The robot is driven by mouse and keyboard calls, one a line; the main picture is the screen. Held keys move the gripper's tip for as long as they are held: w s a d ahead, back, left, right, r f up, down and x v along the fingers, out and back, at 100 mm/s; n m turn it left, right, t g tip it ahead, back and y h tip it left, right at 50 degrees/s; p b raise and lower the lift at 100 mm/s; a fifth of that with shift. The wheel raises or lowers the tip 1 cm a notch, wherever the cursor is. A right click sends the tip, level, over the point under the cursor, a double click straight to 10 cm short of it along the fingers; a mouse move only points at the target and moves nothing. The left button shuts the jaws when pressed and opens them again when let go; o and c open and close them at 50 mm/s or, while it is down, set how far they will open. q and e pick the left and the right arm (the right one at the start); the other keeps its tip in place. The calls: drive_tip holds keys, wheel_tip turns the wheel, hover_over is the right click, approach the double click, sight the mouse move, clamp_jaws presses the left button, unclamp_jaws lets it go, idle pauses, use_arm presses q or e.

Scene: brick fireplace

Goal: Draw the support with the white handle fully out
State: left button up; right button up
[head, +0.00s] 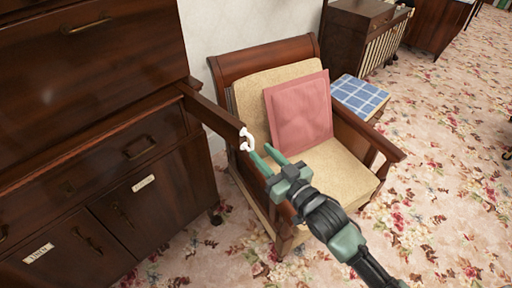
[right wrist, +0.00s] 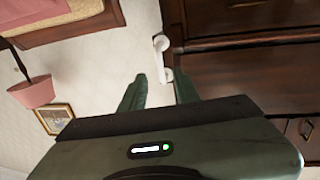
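The support (head: 212,108) is a dark wooden bar that sticks out from the right side of the dark wooden desk (head: 92,112). Its white handle (head: 246,140) is on its outer end and also shows in the right wrist view (right wrist: 161,58). My right gripper (head: 265,153) is open, with its green fingertips close to the handle. In the right wrist view the handle is just ahead of the gap between the fingers (right wrist: 160,85), its near end around tip level. I cannot tell whether they touch. My left gripper is not in view.
An armchair (head: 265,57) with a pink cushion (head: 299,112) stands right beside the support, under my right arm. A blue checked stool (head: 360,96) is behind it. Desk doors and drawers below are shut. Flowered carpet (head: 440,225) is free at right.

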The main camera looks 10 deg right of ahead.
drive_tip(key=shift+v, duration=1.5)
drive_tip(key=s+d+f+m+g+h, duration=0.1)
drive_tip(key=s+d+f+g+h, duration=0.15)
drive_tip(key=f, duration=0.95)
drive_tip(key=s+d+f+m+g+h, duration=0.1)
drive_tip(key=s+d+f+g, duration=0.2)
drive_tip(key=f, duration=0.9)
drive_tip(key=s+d+f+g+h, duration=0.1)
drive_tip(key=s+d+f+h, duration=0.2)
drive_tip(key=f, duration=0.9)
drive_tip(key=s+d+f+g, duration=0.3)
drive_tip(key=s+f+g, duration=0.1)
drive_tip(key=s+f, duration=0.95)
drive_tip(key=s+f+g, duration=0.2)
drive_tip(key=s+f, duration=0.2)
drive_tip(key=s, duration=0.7)
drive_tip(key=s+f+g+h, duration=0.1)
drive_tip(key=s+f+g, duration=0.2)
drive_tip(key=s, duration=0.8)
drive_tip(key=shift+f+m, duration=0.3)
drive_tip(key=shift+f, duration=0.1)
drive_tip(key=shift+w+a, duration=0.1)
drive_tip(key=shift+a, duration=0.1)
